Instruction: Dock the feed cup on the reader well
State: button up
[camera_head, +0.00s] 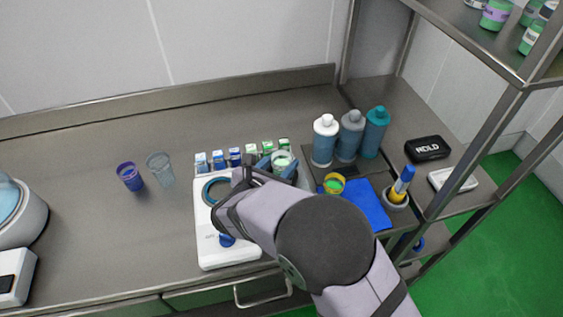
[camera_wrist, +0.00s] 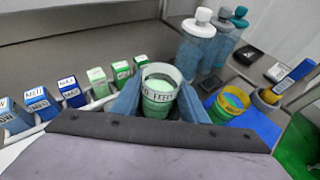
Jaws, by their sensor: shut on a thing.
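The feed cup (camera_head: 282,159) is a clear cup with pale green contents and a white label band. In the wrist view the cup (camera_wrist: 159,88) stands upright between the blue fingers of my gripper (camera_wrist: 158,105). My gripper (camera_head: 279,167) is shut on it, to the right of the white reader (camera_head: 228,252). The reader well (camera_head: 208,188) is a dark teal ring at the reader's upper part, partly hidden by my wrist. The cup is apart from the well. Its height above the bench is hard to tell.
Small blue and green cartons (camera_head: 235,156) stand in a row behind the reader. Bottles (camera_head: 325,142) stand right of the cup.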

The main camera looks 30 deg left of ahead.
jog(key=shift+f, duration=0.25)
jog(key=o, duration=0.9)
jog(key=shift+s, duration=0.15)
jog(key=shift+p+v, duration=1.7)
jog(key=shift+v, duration=3.7)
